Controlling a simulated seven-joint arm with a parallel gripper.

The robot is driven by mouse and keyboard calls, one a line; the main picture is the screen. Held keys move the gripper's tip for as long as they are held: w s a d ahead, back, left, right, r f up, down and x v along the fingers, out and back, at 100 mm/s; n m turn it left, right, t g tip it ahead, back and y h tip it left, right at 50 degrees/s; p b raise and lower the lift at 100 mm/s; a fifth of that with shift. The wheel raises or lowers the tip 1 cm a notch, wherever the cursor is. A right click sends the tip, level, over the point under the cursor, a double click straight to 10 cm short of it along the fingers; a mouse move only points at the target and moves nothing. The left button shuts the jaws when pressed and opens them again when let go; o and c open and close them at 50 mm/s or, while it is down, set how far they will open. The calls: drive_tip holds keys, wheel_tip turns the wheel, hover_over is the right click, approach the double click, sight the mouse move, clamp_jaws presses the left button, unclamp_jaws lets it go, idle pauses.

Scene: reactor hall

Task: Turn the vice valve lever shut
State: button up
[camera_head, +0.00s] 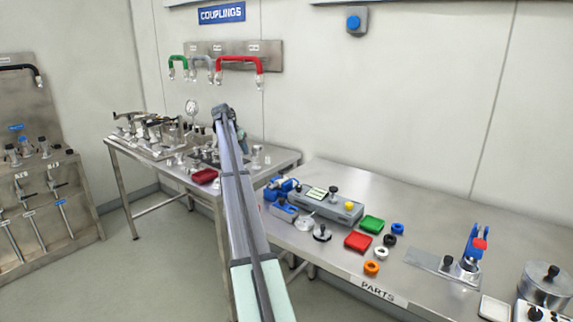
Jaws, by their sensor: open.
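A blue vice-like fixture (279,188) stands at the left end of the right-hand steel bench, just right of my arm. A second blue part (284,209) sits in front of it, with a pale round piece (304,223) beside it. The valve lever is too small to pick out here, and I cannot tell its position. My arm rises from the bottom of the view past the left of the vice, and its far links fold over the left-hand bench. My gripper is not distinguishable, hidden behind or among the arm links.
A grey box (328,206) with a yellow button, green tray (372,224), red tray (358,241) and several rings lie right of the vice. The left-hand bench (290,158) carries many fittings.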

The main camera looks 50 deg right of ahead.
drive_tip(key=s+d+r+m+g+y, duration=0.1)
drive_tip(key=s+d+r+m+g, duration=0.15)
drive_tip(key=s, duration=0.45)
drive_tip(key=s+d+r+m+g, duration=0.1)
drive_tip(key=s+d+r+m, duration=0.1)
drive_tip(key=s+d+r, duration=0.35)
approach(286, 169)
drive_tip(key=shift+t, duration=0.25)
drive_tip(key=d+f, duration=0.3)
drive_tip(key=f, duration=0.1)
drive_tip(key=s+d+f, duration=0.1)
drive_tip(key=d+f, duration=0.1)
drive_tip(key=f, duration=0.1)
drive_tip(key=shift+s+d, duration=0.15)
drive_tip(key=shift+d, duration=0.15)
drive_tip(key=shift+c, duration=0.3)
clamp_jaws()
